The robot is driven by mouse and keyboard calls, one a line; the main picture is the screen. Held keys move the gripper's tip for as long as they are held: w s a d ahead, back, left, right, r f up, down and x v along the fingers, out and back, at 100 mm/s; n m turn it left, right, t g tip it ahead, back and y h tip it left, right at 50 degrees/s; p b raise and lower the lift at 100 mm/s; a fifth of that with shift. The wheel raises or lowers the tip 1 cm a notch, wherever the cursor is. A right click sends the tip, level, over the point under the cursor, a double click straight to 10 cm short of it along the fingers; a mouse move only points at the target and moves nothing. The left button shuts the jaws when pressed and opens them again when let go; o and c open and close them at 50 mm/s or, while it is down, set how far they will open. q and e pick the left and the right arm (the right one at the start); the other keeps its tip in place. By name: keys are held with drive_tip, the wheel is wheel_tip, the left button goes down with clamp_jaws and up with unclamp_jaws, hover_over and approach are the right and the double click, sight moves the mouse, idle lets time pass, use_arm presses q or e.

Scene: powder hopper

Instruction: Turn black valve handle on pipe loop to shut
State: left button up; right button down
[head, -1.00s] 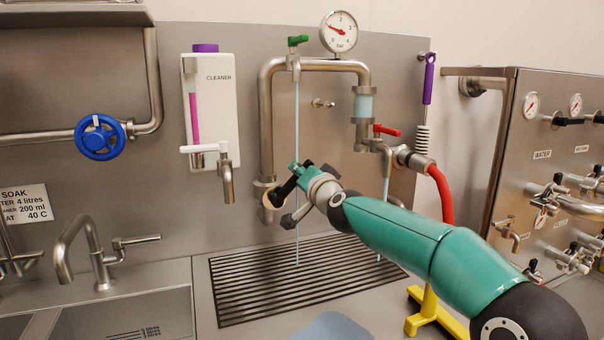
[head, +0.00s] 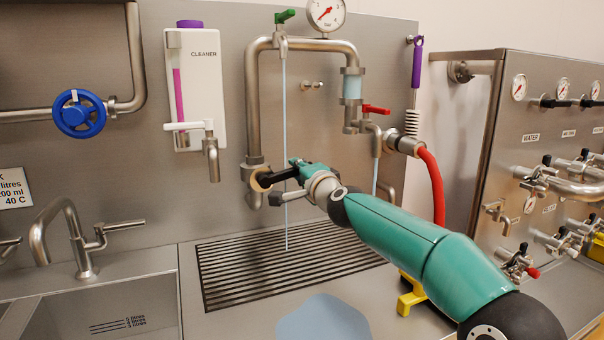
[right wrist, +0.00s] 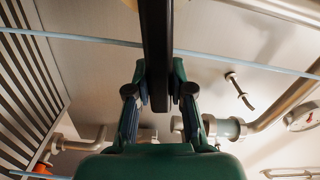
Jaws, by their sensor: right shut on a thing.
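In the right wrist view the black bar of the handle (right wrist: 157,40) runs down between the two fingers of my gripper (right wrist: 160,95). The fingers hide part of the handle. My left gripper is not in view.
Thin pale-blue streams fall from the green-handled tap (head: 284,16) and below the red handle (head: 375,109) to the drain grating (head: 225,265). A pressure gauge (head: 326,13) tops the loop. A steel sink (head: 100,310) lies left. A valve panel (head: 545,110) stands right.

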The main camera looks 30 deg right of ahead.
drive_tip(key=shift+w+f+m+b, duration=0.15)
drive_tip(key=shift+f+m+b, duration=1.15)
drive_tip(key=shift+f+m, duration=0.55)
drive_tip(key=c, duration=1)
unclamp_jaws()
drive_tip(key=shift+d, duration=0.1)
drive_tip(key=shift+r, duration=0.2)
drive_tip(key=shift+s, duration=0.25)
drive_tip(key=s, duration=1.1)
drive_tip(key=shift+s+a, duration=0.4)
drive_tip(key=shift+a, duration=0.05)
drive_tip(key=shift+r, duration=0.1)
